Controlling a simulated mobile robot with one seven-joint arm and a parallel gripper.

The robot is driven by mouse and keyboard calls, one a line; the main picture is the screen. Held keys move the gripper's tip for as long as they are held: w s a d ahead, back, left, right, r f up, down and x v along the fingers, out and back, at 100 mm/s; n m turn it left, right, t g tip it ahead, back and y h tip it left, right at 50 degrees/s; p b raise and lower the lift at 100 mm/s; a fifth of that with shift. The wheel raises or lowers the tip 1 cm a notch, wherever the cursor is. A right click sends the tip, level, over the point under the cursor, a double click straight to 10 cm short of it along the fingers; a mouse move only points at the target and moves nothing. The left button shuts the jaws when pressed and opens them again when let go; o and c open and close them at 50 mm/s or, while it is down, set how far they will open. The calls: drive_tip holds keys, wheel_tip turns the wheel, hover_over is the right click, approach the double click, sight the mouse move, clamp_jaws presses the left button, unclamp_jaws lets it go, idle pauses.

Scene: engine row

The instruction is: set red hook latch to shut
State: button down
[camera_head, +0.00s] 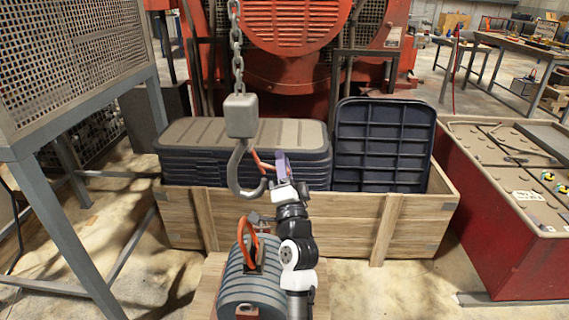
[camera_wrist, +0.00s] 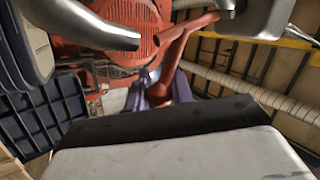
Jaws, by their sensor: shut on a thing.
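The grey hook (camera_head: 234,170) hangs at the left of centre in the head view, its mouth facing right. Its grey tip (camera_wrist: 95,25) points in from the upper left of the wrist view. The red latch (camera_wrist: 180,48) slants down from the hook's shank at the upper right, with a visible gap between it and the tip. In the head view the latch (camera_head: 258,161) sticks out rightward toward my gripper. My gripper (camera_head: 282,165), with purple fingers, is shut on the latch's free end just right of the hook. The fingers (camera_wrist: 160,90) partly hide that end in the wrist view.
A grey chain (camera_head: 237,60) and block (camera_head: 241,115) carry the hook. Below is a grey ribbed load (camera_head: 250,290) with an orange loop (camera_head: 241,240). Behind stands a wooden crate (camera_head: 350,225) with dark panels (camera_head: 382,145). A steel frame (camera_head: 60,215) stands left and a red cabinet (camera_head: 500,220) right.

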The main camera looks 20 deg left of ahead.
drive_tip(key=shift+a+f, duration=0.2)
drive_tip(key=shift+f, duration=0.1)
drive_tip(key=c, duration=1.2)
unclamp_jaws()
drive_tip(key=shift+a, duration=0.1)
drive_tip(key=shift+c, duration=0.2)
drive_tip(key=shift+r, duration=0.1)
